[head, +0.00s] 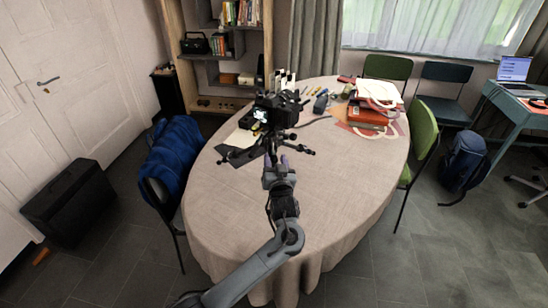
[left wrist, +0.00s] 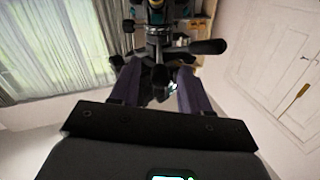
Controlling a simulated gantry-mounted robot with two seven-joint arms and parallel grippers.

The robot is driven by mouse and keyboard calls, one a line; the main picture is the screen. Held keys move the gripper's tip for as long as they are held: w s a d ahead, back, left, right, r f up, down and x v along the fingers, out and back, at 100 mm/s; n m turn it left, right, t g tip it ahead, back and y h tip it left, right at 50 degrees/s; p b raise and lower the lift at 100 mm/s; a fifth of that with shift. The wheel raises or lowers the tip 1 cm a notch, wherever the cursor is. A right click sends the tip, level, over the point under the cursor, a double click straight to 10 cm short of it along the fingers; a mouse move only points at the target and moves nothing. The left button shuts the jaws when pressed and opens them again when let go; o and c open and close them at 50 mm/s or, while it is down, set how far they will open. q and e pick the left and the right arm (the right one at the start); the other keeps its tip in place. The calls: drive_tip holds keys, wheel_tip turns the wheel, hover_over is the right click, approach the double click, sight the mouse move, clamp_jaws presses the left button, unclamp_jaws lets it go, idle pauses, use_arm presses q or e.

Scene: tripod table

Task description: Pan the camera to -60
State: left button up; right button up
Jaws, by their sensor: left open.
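The black camera (head: 275,108) stands on a tripod (head: 283,143) on the oval table, with a small lit screen on the side facing me. A tripod handle sticks out at the right. My left gripper (head: 278,160) reaches up from the front edge to just below and in front of the camera. In the left wrist view, the open fingers of my left gripper (left wrist: 158,85) point at the tripod head (left wrist: 160,40), with dark tripod parts showing beyond and between them. I cannot tell whether they touch. The right gripper is not in view.
The table (head: 240,200) has a pale cloth and is clear at the front. Red boxes (head: 367,117) and papers lie at the back right. Green chairs (head: 424,138) and a chair with a blue jacket (head: 175,155) stand close around it.

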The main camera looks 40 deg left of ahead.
sight(274, 154)
use_arm(q)
drive_tip(key=shift+b+x, duration=0.35)
drive_tip(key=shift+x, duration=1.45)
clamp_jaws()
